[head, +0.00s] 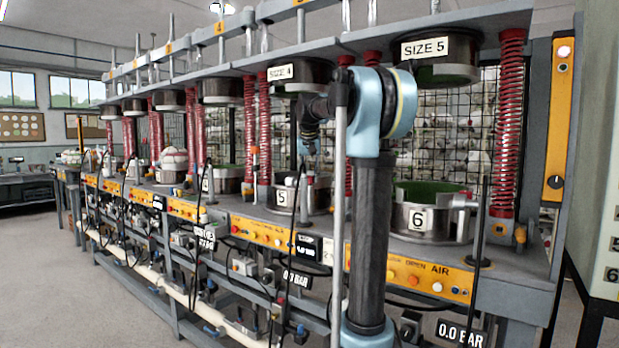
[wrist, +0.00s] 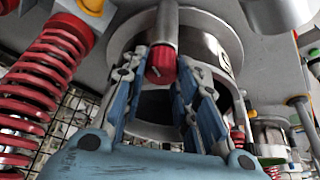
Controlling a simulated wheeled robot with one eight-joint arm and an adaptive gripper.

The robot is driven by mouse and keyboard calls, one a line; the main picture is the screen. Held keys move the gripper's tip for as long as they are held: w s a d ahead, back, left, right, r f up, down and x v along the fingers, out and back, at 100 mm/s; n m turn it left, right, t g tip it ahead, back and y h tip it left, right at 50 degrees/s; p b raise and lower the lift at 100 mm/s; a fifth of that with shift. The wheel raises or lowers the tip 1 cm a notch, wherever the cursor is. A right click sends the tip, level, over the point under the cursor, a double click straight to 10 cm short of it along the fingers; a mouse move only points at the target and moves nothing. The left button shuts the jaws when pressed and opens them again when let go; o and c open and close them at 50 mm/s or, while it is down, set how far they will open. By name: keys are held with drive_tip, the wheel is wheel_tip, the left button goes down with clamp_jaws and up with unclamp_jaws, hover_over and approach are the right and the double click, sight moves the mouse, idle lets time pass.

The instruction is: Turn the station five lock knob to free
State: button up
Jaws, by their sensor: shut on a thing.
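The red lock knob (wrist: 162,67) sits at the end of a grey metal post in the wrist view, with a small pale mark on its face. The blue fingers of my gripper (wrist: 163,62) lie on both sides of it, shut on it. In the head view my gripper (head: 309,146) is small and dark, near the post beside station five, which bears a white "5" plate (head: 282,198). The knob is hidden or too small to make out there. I cannot tell which lock position the knob points to.
Station six (head: 433,222) stands to the right, with an open green-lined pot. A red coil spring (wrist: 45,85) is close at the left in the wrist view. My arm blocks part of the bench. Black hoses (head: 290,240) hang in front; the floor at lower left is clear.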

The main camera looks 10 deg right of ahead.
drive_tip(key=shift+d+n+y, duration=0.1)
drive_tip(key=shift+n+y, duration=0.7)
drive_tip(key=shift+n, duration=1.3)
drive_tip(key=o, duration=1.1)
drive_tip(key=v, duration=1.1)
drive_tip(key=shift+s+r, duration=0.25)
drive_tip(key=shift+r, duration=0.05)
